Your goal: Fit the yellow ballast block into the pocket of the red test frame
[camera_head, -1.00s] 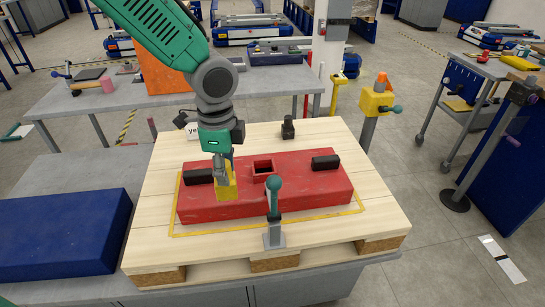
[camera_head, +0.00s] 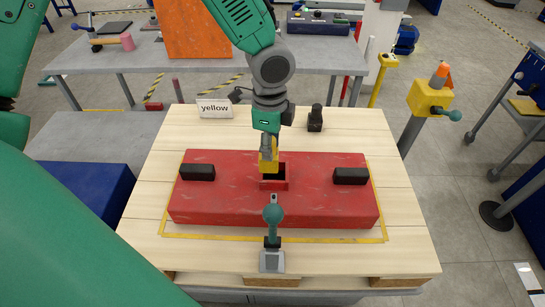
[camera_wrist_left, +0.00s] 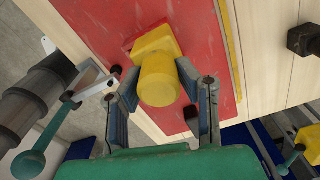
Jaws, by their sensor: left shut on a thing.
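The red test frame (camera_head: 215,210) lies flat on the pallet. Its pocket (camera_head: 275,185) is a raised square collar with a dark opening, near the frame's middle. My left gripper (camera_head: 267,146) is shut on the yellow ballast block (camera_head: 268,164) at the pocket's rear left, with dark opening visible beside the block. The wrist view shows the block (camera_wrist_left: 159,80) between both fingers of the gripper (camera_wrist_left: 158,92), in front of the red collar. Its lower end is hidden there, so I cannot tell whether it has entered the pocket. My right gripper is not in view.
Two black handles (camera_head: 197,173) (camera_head: 351,176) stand on the frame. A toggle clamp (camera_head: 272,240) is upright at the front, its teal knob before the pocket. The pallet's right side (camera_head: 400,220) is clear.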

